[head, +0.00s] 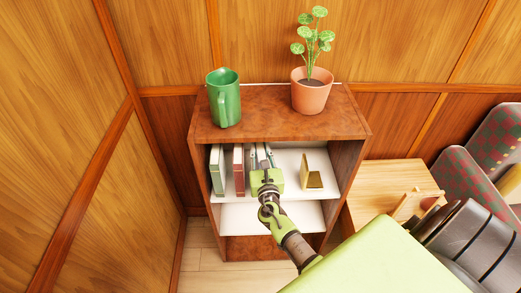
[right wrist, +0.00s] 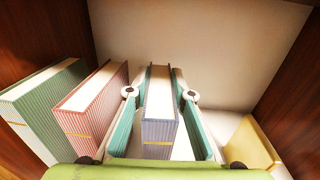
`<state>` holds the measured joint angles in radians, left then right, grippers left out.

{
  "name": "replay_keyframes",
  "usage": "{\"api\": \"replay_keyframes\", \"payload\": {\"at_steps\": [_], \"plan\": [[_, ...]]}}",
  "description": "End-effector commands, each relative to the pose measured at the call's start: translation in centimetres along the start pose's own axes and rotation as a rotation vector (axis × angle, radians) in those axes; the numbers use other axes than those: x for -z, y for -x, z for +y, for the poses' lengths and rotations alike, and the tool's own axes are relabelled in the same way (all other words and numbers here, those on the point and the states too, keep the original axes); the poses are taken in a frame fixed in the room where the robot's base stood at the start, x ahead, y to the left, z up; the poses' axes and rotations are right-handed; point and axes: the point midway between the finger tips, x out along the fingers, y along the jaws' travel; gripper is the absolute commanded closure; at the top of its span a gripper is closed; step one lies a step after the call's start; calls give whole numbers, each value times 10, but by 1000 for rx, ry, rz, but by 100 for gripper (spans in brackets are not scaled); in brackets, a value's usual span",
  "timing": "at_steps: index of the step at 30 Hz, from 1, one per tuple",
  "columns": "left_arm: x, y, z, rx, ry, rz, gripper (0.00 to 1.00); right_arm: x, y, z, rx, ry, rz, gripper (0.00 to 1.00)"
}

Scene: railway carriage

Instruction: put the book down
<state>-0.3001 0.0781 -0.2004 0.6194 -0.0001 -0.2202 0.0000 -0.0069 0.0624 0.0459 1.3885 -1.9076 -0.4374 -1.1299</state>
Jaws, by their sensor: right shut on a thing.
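The book (right wrist: 160,125) has a blue-grey striped spine and pale pages. My right gripper (head: 262,161) reaches into the upper compartment of the brown bookcase (head: 280,125). It is shut on the book, with one finger on each side. The book stands upright, spine towards me, over the white shelf (head: 287,161). I cannot tell whether its bottom edge touches the shelf. In the head view the gripper mostly hides it. My left gripper is not in view.
A green striped book (right wrist: 42,105) and a red striped book (right wrist: 92,105) stand left of the held book. A gold bookend (head: 312,179) stands to the right, with a gap between.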

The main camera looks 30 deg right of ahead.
Motion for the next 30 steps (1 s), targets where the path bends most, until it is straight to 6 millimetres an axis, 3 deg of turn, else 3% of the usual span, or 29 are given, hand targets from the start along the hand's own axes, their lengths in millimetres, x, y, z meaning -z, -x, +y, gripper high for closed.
{"api": "replay_keyframes", "payload": {"at_steps": [2, 3, 5, 15, 19, 30], "plan": [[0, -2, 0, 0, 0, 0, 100, 0, -1, 0, 1, 0, -4, 100], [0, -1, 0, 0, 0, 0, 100, -1, -1, 0, 1, 0, -4, 73], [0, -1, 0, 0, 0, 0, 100, -1, -1, 0, 1, 0, -4, 59], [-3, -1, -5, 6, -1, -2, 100, 3, 1, 0, -1, 1, 3, 59], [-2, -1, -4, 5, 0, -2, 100, 3, 11, 0, -1, 0, 2, 59], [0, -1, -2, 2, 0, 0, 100, 2, 85, 0, -1, 1, 1, 59]]}}
